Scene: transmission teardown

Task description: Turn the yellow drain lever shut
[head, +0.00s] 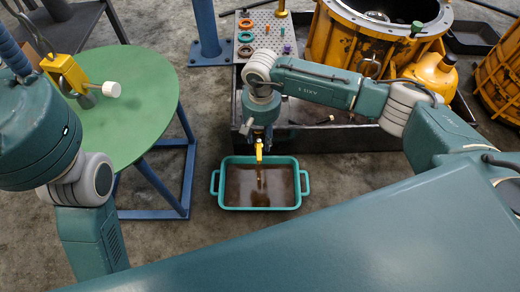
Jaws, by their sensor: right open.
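A thin amber streak (260,175) runs below the lever over the teal drain pan (262,207), which holds brown fluid. My left arm shows at the left, but its gripper is out of the picture.
A round green table (140,120) stands at the left, with a yellow block (65,73) and a white-ended part (111,89) over it. A large yellow housing (345,40) stands behind my right arm. A pegboard tray (268,32) with coloured rings lies at the back.

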